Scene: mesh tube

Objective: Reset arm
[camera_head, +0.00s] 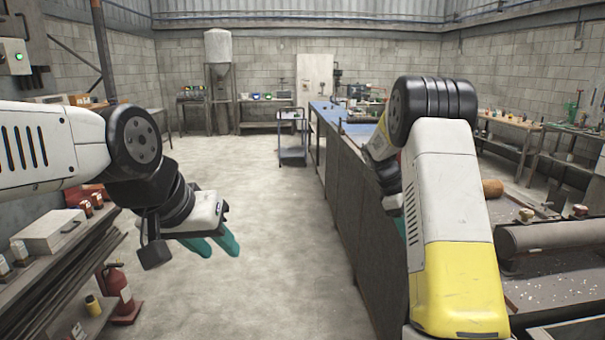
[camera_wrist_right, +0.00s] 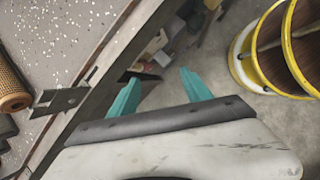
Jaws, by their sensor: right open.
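My left arm reaches in from the left in the head view. Its gripper (camera_head: 222,254) hangs over the open floor, and its two teal fingers stand apart with nothing between them. My right arm fills the right of the head view, bent beside the long workbench. There its gripper is mostly hidden behind the arm, with only a bit of teal showing. In the right wrist view my right gripper (camera_wrist_right: 160,76) is open and empty, its teal fingers apart, beside a table edge and above the floor.
A long workbench (camera_head: 345,180) runs away from me right of centre. A speckled tabletop (camera_head: 560,285) with a large cylinder (camera_head: 550,236) is at right. Shelving, a white box (camera_head: 48,232) and a fire extinguisher (camera_head: 119,293) stand left. A yellow-rimmed drum (camera_wrist_right: 262,55) is near the right gripper. The middle floor is clear.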

